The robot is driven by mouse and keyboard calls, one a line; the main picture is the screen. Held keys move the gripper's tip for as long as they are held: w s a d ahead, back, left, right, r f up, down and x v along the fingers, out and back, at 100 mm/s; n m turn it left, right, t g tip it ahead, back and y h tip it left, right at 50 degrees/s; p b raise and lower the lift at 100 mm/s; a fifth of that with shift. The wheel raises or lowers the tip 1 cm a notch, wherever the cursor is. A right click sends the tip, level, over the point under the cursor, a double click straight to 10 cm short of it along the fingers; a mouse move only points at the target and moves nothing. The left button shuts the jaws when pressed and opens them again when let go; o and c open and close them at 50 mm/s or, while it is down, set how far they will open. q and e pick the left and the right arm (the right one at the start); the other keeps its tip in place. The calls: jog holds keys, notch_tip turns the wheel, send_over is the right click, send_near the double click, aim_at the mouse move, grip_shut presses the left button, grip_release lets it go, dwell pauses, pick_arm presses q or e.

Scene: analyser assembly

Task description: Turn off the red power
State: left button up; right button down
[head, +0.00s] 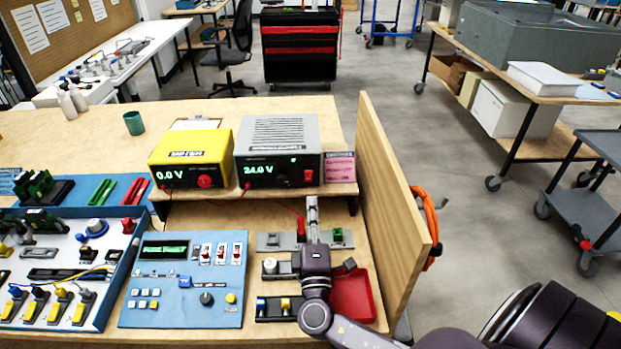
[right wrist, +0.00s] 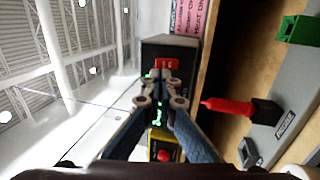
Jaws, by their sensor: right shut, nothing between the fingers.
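The grey power supply (head: 278,130) stands on the wooden shelf and its display reads 24.0 V. A red switch (head: 308,176) is at the right of its front panel, beside a black knob. The switch also shows in the right wrist view (right wrist: 166,62), just beyond my right fingertips (right wrist: 162,88). My right gripper (head: 312,203) is shut and empty, pointing up toward the switch; I cannot tell whether it touches it. My left gripper is out of view.
A yellow meter (head: 190,146) reading 0.0 V stands left of the supply. Below are a blue control panel (head: 187,300), a red probe (right wrist: 228,104) in a holder and a red tray (head: 354,295). A wooden side wall (head: 392,170) bounds the right.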

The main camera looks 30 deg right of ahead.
aim_at(310, 174)
jog(key=p+x, duration=0.1)
jog(key=x, duration=0.5)
jog(key=shift+d+r+p, duration=0.1)
jog(key=shift+r+p, duration=0.05)
jog(key=shift+p, duration=0.25)
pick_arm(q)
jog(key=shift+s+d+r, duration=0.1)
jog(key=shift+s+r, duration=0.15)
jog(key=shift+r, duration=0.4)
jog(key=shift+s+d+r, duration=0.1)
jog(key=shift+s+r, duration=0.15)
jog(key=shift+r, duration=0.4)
pick_arm(e)
jog(key=shift+w+d, duration=0.3)
jog(key=shift+w, duration=0.25)
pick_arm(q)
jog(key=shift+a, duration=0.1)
pick_arm(e)
jog(key=p, duration=0.1)
jog(key=r+p, duration=0.1)
jog(key=shift+w+d+g+p, duration=0.1)
jog(key=shift+w+g+p, duration=0.1)
jog(key=shift+g+p, duration=0.2)
jog(key=shift+f+y, duration=0.3)
pick_arm(q)
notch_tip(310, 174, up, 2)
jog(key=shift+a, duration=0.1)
jog(key=shift+b, duration=0.3)
